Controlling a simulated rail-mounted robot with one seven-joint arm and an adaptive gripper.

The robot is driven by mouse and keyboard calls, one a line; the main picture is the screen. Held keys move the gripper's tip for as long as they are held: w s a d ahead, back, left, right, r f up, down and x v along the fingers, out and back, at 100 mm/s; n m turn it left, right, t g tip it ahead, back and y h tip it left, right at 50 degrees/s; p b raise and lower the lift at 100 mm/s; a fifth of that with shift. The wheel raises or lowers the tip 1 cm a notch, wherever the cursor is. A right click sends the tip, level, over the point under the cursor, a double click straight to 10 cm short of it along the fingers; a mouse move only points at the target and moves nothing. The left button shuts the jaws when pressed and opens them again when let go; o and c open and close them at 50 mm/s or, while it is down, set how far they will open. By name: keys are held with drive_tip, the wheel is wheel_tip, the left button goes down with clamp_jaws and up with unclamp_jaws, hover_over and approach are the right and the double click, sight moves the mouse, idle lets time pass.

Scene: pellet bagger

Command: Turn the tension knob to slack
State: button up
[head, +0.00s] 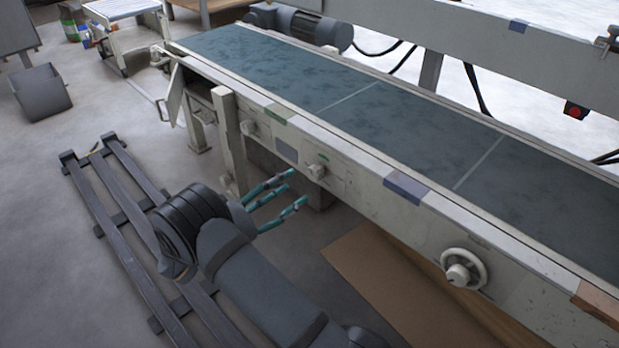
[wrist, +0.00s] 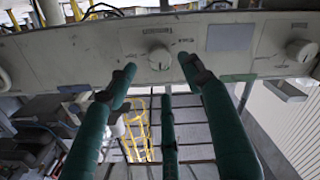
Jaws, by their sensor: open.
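A pale knob (head: 317,169) sits on the conveyor's side panel, and the wrist view shows it (wrist: 159,58) centred ahead of my gripper, with small unreadable markings around it. My gripper (head: 296,188) has teal fingers and is open and empty. In the wrist view my gripper (wrist: 159,75) spreads its fingers on either side of the knob's line, apparently short of touching it. A second similar knob (head: 249,128) is farther left on the panel; it appears at the right in the wrist view (wrist: 301,50). I cannot read which knob is marked tension.
A handwheel (head: 463,268) is on the same panel to the right. A grey plate (head: 286,151) sits between the two knobs. An upright post (head: 229,142) stands left of them. The belt (head: 340,85) is clear. A cardboard sheet (head: 385,285) lies below.

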sight(311, 174)
drive_tip(key=b+x, duration=0.1)
drive_tip(key=x, duration=0.2)
drive_tip(key=b+x, duration=0.1)
drive_tip(key=x, duration=0.2)
drive_tip(key=shift+f+b, duration=0.25)
drive_tip(key=shift+b, duration=0.15)
drive_tip(key=shift+x, duration=0.8)
drive_tip(key=shift+r, duration=0.2)
drive_tip(key=shift+c, duration=0.9)
drive_tip(key=c, duration=1)
drive_tip(key=shift+o, duration=0.2)
drive_tip(key=shift+a, duration=0.1)
